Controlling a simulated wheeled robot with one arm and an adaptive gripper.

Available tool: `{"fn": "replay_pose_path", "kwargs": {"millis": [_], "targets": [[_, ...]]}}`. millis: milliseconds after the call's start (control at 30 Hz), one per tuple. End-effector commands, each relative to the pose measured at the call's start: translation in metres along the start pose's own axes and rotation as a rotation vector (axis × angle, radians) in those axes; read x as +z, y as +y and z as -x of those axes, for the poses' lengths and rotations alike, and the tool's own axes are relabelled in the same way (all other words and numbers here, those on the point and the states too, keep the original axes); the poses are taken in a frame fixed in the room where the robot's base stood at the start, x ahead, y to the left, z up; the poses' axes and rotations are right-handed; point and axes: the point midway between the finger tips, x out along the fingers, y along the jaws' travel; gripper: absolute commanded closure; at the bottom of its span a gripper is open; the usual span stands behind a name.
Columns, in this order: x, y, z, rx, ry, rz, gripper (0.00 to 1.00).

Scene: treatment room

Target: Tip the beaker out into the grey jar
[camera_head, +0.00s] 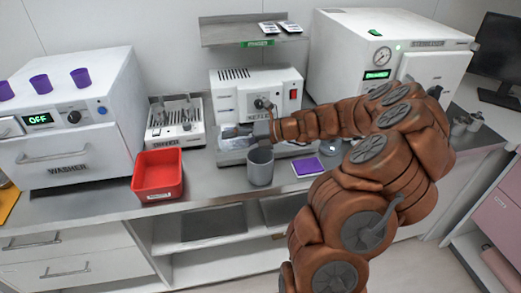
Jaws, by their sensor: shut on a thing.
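The grey jar (260,170) stands upright on the counter near its front edge, with its open mouth up. My gripper (240,132) is above and slightly left of the jar, in front of a white machine. It is shut on the beaker, which is small and hard to make out against the machine's grey and white front. I cannot tell the beaker's tilt or what is in it. My arm reaches in from the right and hides part of the counter. The inside of the jar is mostly hidden.
A red bin (157,176) stands left of the jar, and a purple-and-white box (308,167) lies right of it. The white machine (230,95) is close behind my gripper. A washer (70,125) with purple cups and a sterilizer (395,55) flank the counter.

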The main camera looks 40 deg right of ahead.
Motion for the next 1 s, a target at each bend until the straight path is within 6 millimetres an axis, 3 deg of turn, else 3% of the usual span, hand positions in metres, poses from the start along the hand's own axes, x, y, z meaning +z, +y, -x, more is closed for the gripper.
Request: {"fn": "replay_pose_path", "kwargs": {"millis": [367, 1000], "targets": [[0.003, 0.007, 0.002, -0.087, 0.041, 0.011, 0.79], [-0.004, -0.005, -0.003, -0.289, 0.139, 0.041, 0.79]]}}
